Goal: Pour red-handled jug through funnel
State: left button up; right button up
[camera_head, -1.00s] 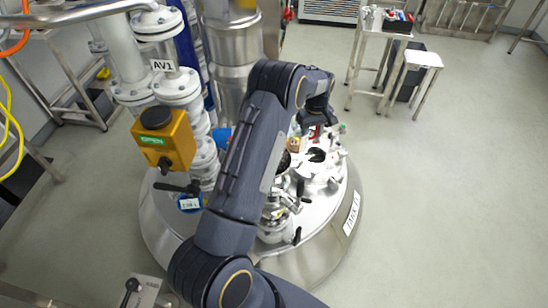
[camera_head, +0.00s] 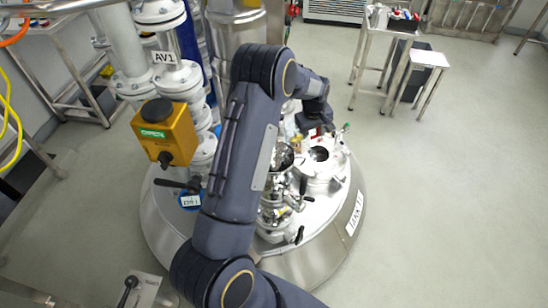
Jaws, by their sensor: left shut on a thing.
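My left arm reaches up from the bottom and bends over the tank top. My left gripper (camera_head: 317,126) is shut on the red-handled jug (camera_head: 314,133) at the far side of the tank lid. Only a bit of the red handle shows clearly; the gripper and arm hide most of the jug, so its tilt cannot be told. The steel funnel (camera_head: 281,157) shows as an open bowl on the lid fittings, nearer than the jug and just right of my forearm. My right gripper is not in view.
The round steel tank lid (camera_head: 335,190) carries several valves and an open round port (camera_head: 319,154). A yellow valve box (camera_head: 166,132) and white pipes stand at left. A steel side table (camera_head: 391,33) and a low stool (camera_head: 428,60) stand at back right. The right floor is clear.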

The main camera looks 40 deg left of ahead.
pick_arm(q)
jog(key=r+t, duration=0.1)
jog(key=r, duration=0.1)
jog(key=s+r+t+b, duration=0.1)
jog(key=r, duration=0.1)
jog(key=s+r+t+b, duration=0.1)
jog(key=r, duration=0.1)
jog(key=shift+s+r, duration=0.15)
jog(key=shift+r, duration=0.1)
jog(key=s+r+t+b, duration=0.1)
jog(key=t+b, duration=0.2)
jog(key=b, duration=0.6)
jog(key=s+r+t+b, duration=0.2)
jog(key=t+b, duration=0.1)
jog(key=b, duration=0.7)
jog(key=s+r+t+b, duration=0.1)
jog(key=t+b, duration=0.2)
jog(key=b, duration=0.7)
jog(key=shift+s+a+r, duration=0.1)
jog(key=shift+s+r, duration=0.2)
jog(key=shift+r, duration=0.05)
jog(key=s+t+b, duration=0.2)
jog(key=b, duration=0.6)
jog(key=shift+s+h, duration=0.25)
jog(key=shift+h, duration=0.05)
